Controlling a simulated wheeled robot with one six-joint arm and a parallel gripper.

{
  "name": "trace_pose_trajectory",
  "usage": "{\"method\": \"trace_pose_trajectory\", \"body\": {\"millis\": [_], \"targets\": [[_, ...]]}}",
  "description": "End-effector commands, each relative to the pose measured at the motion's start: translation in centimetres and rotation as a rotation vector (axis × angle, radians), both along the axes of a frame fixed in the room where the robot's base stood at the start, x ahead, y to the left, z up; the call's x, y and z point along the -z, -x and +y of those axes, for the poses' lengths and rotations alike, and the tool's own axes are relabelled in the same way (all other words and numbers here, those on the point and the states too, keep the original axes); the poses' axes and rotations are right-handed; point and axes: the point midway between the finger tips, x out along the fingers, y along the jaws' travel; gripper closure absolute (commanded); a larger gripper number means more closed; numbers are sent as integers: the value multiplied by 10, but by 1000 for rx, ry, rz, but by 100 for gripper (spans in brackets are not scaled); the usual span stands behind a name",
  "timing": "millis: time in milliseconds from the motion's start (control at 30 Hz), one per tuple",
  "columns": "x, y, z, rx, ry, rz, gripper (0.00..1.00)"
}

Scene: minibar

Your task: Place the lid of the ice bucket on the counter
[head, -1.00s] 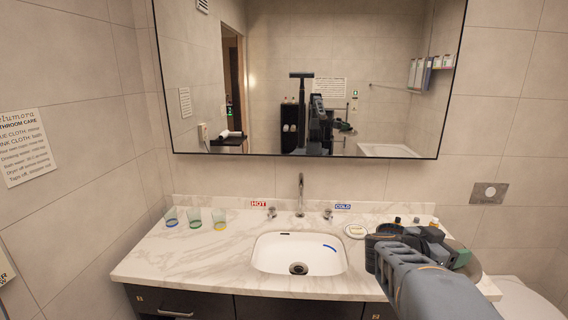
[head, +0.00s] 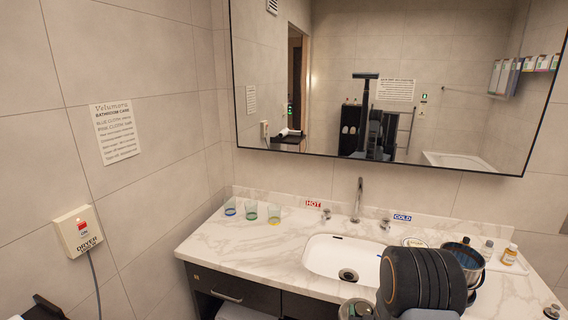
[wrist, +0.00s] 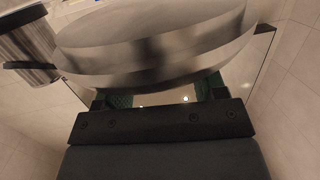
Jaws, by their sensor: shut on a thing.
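In the wrist view, my gripper (wrist: 160,97) is shut on a wide, shiny metal lid (wrist: 150,45), holding it by the near side between green pads. The lid fills the top of that view. In the head view, my arm covers the lower right; its fingers are mostly hidden, and a greyish rounded piece at the arm's left may be part of the lid. The ice bucket (head: 466,252), dark-rimmed and without its lid, stands on the right of the marble counter (head: 265,250), partly behind my arm.
Three glasses (head: 251,211) stand at the counter's back left. The sink (head: 345,258) lies in the middle, with the tap (head: 358,198) behind it. Small bottles (head: 510,254) stand right of the bucket. The counter left of the sink is clear at its front.

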Motion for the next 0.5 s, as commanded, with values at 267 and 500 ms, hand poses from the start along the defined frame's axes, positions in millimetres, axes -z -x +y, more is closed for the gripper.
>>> {"method": "trace_pose_trajectory", "body": {"millis": [267,500], "targets": [[66,24,43,-125,2,3,63],[90,37,59,-162,4,-1,63]]}}
